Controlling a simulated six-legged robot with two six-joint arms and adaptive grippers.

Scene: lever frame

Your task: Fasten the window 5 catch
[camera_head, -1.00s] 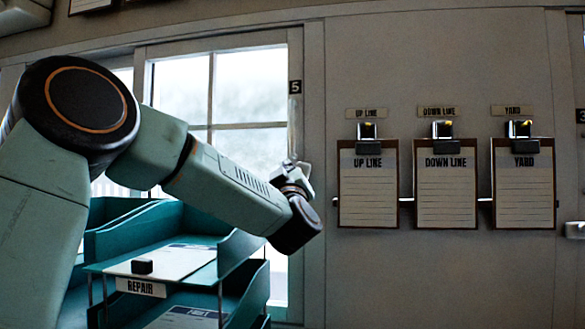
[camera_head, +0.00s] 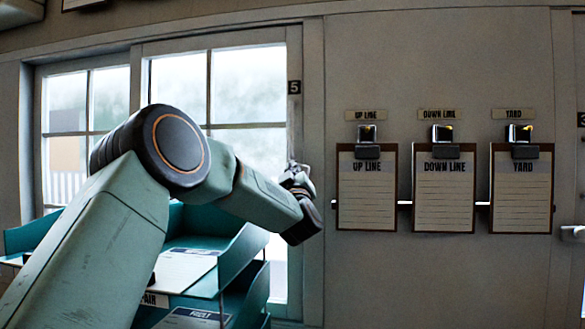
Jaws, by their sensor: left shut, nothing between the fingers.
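Window 5 (camera_head: 247,90) is a pale-framed sash with several panes, and a dark number plate "5" (camera_head: 294,87) is on the post at its right. My left arm comes in from the left, across the lower part of the window. My left gripper (camera_head: 297,172) is at the window's right-hand edge, below the number plate. It is small and seen from behind the wrist; it is shut and empty. I cannot make out the catch; the gripper and wrist cover that part of the frame. My right gripper is not in view.
Teal stacked trays (camera_head: 240,258) with papers stand below the window, partly behind my arm. Clipboards marked UP LINE (camera_head: 367,195), DOWN LINE (camera_head: 445,195) and YARD (camera_head: 522,195) hang on the wall to the right. The wall between window and clipboards is bare.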

